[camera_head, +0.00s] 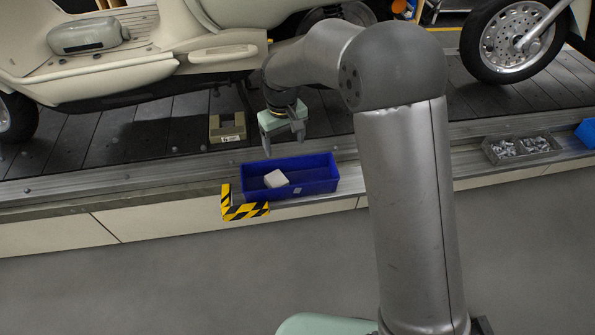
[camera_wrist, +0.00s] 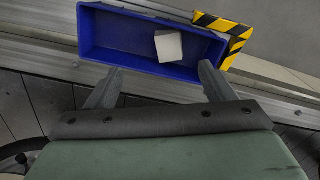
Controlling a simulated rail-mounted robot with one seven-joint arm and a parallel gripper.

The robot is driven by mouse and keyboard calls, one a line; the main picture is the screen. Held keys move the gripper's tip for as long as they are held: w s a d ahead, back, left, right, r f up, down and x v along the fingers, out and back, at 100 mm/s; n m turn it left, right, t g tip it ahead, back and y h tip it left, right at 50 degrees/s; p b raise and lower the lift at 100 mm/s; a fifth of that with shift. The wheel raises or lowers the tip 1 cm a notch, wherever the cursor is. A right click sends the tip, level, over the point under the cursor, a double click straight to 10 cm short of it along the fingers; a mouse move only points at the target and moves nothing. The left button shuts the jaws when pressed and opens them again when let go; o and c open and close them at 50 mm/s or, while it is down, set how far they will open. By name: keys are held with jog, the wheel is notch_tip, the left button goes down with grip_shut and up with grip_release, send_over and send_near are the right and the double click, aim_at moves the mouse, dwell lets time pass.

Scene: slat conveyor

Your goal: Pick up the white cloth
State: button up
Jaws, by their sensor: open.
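The white cloth (camera_head: 276,179) is a small pale folded square lying inside a blue bin (camera_head: 322,186), left of the bin's middle. In the wrist view the cloth (camera_wrist: 168,46) lies in the bin (camera_wrist: 110,44) toward its right end. My gripper (camera_head: 286,150) is above and behind the bin, pointing down, apart from the cloth. In the wrist view my gripper (camera_wrist: 158,80) has its two fingers spread wide with nothing between them; the cloth is beyond the fingertips. The cloth's underside is hidden.
A yellow-black striped corner marker (camera_head: 245,211) sits at the bin's left front. A beige block-like holder (camera_head: 227,128) stands on the slats behind. A cream scooter (camera_head: 110,60) stands behind. A grey tray of metal parts (camera_head: 522,147) is at the right.

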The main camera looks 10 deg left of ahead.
jog(key=w+a+f, duration=0.2)
jog(key=a+f, duration=0.2)
jog(key=b, duration=0.4)
send_over(277, 178)
jog(key=shift+n, duration=0.3)
jog(key=f, duration=1)
jog(key=shift+s+f, duration=0.3)
jog(key=shift+f, duration=0.05)
jog(key=shift+w+f+b, duration=0.2)
jog(key=shift+f+b, duration=1.15)
jog(key=shift+f, duration=1.55)
jog(key=shift+c, duration=0.3)
jog(key=c, duration=1.1)
jog(key=shift+o, duration=0.2)
notch_tip(277, 178, up, 10)
jog(key=p, duration=0.3)
jog(key=shift+r+p, duration=0.1)
jog(key=shift+p, duration=0.2)
